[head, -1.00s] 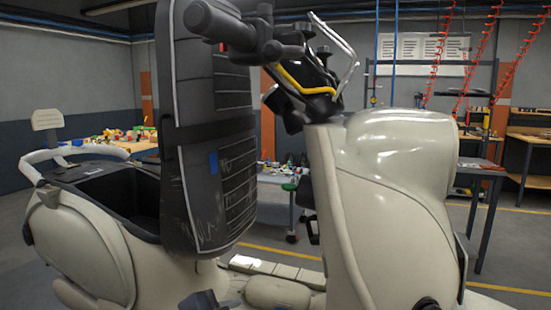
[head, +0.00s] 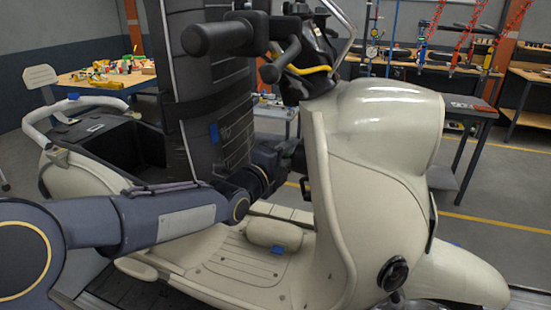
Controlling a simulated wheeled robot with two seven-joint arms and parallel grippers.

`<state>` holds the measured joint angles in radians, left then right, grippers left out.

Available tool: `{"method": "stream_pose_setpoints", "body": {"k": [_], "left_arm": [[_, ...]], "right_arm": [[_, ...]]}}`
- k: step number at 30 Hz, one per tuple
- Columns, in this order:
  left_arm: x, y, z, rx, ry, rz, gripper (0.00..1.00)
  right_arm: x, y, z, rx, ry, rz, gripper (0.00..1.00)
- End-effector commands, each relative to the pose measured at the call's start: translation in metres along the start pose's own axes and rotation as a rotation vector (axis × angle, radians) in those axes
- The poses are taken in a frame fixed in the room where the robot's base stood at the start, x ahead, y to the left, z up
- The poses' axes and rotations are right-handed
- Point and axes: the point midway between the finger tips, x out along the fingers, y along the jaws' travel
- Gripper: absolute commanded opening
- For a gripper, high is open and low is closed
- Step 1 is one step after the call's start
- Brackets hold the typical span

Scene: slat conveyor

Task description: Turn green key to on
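A cream scooter stands side-on in the head view, with its front body (head: 385,150) at the right and a raised dark seat (head: 215,90) at the left. My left arm comes in from the left, across the scooter. My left gripper (head: 293,158) is at the inner, rider-facing side of the front body, close to it. Its fingers are dark and small, and I cannot tell whether they are open or touch anything. I cannot make out the green key; the gripper covers that part of the scooter. My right gripper is not in view.
The handlebar (head: 235,35) hangs above my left gripper, and the seat stands upright just left of it. The scooter's flat footboard (head: 235,262) lies below, with a cream hump (head: 274,234) on it. Workbenches (head: 525,85) stand in the background.

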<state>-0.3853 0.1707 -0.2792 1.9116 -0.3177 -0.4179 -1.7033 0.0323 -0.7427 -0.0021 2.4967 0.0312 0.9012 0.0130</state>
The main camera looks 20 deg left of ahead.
Motion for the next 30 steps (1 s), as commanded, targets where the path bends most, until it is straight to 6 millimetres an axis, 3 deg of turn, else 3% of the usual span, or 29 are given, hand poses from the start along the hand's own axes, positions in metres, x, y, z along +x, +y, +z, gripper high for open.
{"method": "stream_pose_setpoints", "body": {"k": [12,20,23,24,26,30], "left_arm": [[0.0105,0.0005,0.0002,-0.002,0.0,0.0,0.35],[0.0104,0.0005,0.0002,-0.002,0.0,0.001,0.02],[0.0103,0.0005,0.0001,-0.002,0.0,0.001,0.0],[0.0103,0.0005,0.0001,-0.002,0.0,0.001,0.06],[0.0103,0.0005,0.0001,-0.002,0.0,0.001,0.0],[0.0103,0.0013,0.0001,-0.002,0.0,-0.001,0.0]], "right_arm": [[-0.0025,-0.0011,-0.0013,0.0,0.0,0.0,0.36],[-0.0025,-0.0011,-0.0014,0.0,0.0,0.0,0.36],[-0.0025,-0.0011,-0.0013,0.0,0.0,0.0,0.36],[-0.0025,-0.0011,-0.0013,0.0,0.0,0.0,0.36],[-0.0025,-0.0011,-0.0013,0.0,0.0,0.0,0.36],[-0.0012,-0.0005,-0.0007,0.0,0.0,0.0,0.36]]}}
